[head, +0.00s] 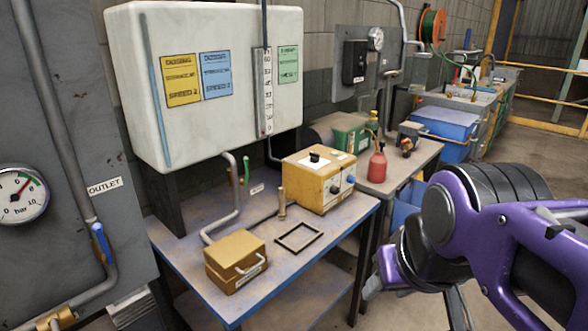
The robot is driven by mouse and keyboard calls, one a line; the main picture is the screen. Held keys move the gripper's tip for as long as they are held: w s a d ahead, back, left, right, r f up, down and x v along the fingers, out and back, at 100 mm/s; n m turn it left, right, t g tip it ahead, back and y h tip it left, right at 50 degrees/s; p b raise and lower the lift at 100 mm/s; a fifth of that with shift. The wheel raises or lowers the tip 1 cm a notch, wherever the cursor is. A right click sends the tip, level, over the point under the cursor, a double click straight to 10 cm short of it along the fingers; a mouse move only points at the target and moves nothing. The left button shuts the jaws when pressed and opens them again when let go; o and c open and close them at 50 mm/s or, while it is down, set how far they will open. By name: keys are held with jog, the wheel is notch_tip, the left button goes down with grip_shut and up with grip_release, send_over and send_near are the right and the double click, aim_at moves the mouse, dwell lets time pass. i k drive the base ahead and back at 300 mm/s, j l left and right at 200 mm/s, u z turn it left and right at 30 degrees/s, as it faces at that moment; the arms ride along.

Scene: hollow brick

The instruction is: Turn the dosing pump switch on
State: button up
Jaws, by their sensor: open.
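The dosing pump appears to be the yellow box (305,188) on the blue-edged workbench. A small black switch or knob (314,157) sits on a pale plate on its top; its setting is too small to read. My purple and black arm comes in from the right. My gripper (415,303) is at its lower end, partly hidden and low in the picture. It looks open and empty, right of and below the pump, apart from it.
The workbench (185,237) also bears an orange-brown box with a handle (236,262), a dark empty frame (298,237) and pipes. A white tank (215,120) stands behind. A red bottle (377,165) stands on the further bench. Open floor lies at the right.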

aim_at(314, 157)
jog(key=i+l+u, duration=0.2)
jog(key=i+l, duration=0.25)
jog(key=i+l+u, duration=0.25)
jog(key=i+l, duration=0.15)
jog(key=l, duration=0.2)
